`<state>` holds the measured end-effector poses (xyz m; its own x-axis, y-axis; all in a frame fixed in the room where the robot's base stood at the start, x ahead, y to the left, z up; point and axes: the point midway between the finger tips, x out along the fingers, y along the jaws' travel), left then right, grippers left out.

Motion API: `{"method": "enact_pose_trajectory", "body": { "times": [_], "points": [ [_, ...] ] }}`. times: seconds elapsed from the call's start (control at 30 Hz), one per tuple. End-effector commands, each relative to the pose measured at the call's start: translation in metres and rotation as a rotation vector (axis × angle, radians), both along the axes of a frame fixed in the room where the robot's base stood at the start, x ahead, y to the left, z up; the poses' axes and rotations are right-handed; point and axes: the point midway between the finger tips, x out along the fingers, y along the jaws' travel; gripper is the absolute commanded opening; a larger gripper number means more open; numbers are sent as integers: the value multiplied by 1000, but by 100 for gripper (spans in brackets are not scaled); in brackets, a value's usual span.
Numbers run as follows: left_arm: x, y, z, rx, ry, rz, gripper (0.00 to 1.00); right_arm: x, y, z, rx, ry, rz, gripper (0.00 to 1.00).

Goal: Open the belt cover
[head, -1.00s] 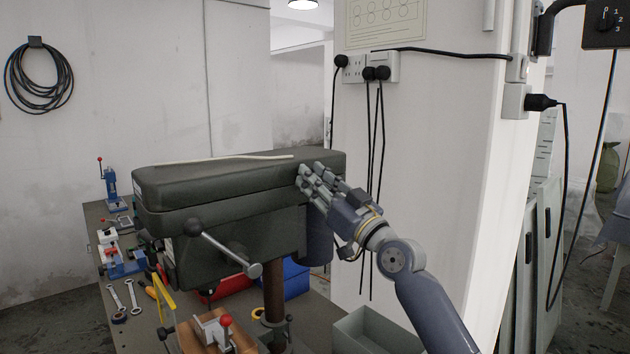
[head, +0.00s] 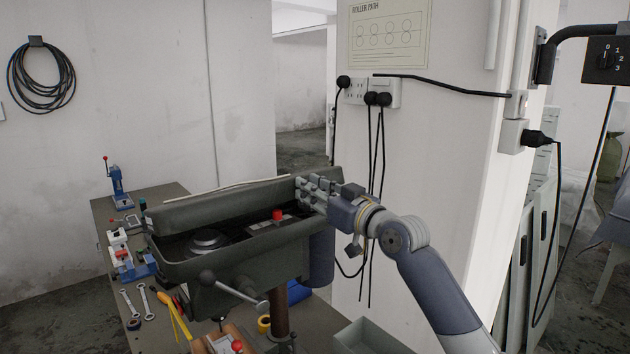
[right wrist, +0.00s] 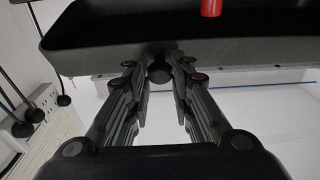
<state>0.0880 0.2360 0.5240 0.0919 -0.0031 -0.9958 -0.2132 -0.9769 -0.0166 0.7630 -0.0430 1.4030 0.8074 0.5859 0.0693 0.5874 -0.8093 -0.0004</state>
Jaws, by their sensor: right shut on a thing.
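The belt cover (head: 225,203) is the dark grey lid on top of the drill press head (head: 235,268). It stands tilted up along the far side, so the housing below is uncovered. A round pulley (head: 207,240) and a red part (head: 278,214) show inside. My right gripper (head: 304,191) is at the cover's right end. In the right wrist view its fingers (right wrist: 160,75) are closed around a small dark round knob (right wrist: 159,73), which appears to belong to the cover. My left gripper is not in view.
The workbench (head: 165,196) holds wrenches (head: 147,300), a blue stand (head: 118,186) and other tools left of the drill press. A grey open bin (head: 365,336) is below my right arm. Black cables (head: 372,200) hang on the wall behind the gripper.

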Motion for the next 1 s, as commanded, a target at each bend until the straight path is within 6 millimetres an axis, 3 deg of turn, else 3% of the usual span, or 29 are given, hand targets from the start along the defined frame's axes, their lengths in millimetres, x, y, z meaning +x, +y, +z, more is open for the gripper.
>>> {"method": "enact_pose_trajectory", "body": {
  "times": [0.03,0.1,0.4,1.0],
  "points": [
    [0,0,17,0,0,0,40,2,1,14,-14,17,-1,0],
    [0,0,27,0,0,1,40,4,2,20,-33,42,-1,0],
    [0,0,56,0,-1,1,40,15,10,40,-106,144,-1,0],
    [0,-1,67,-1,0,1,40,26,19,55,-174,238,0,0]
  ]
}}
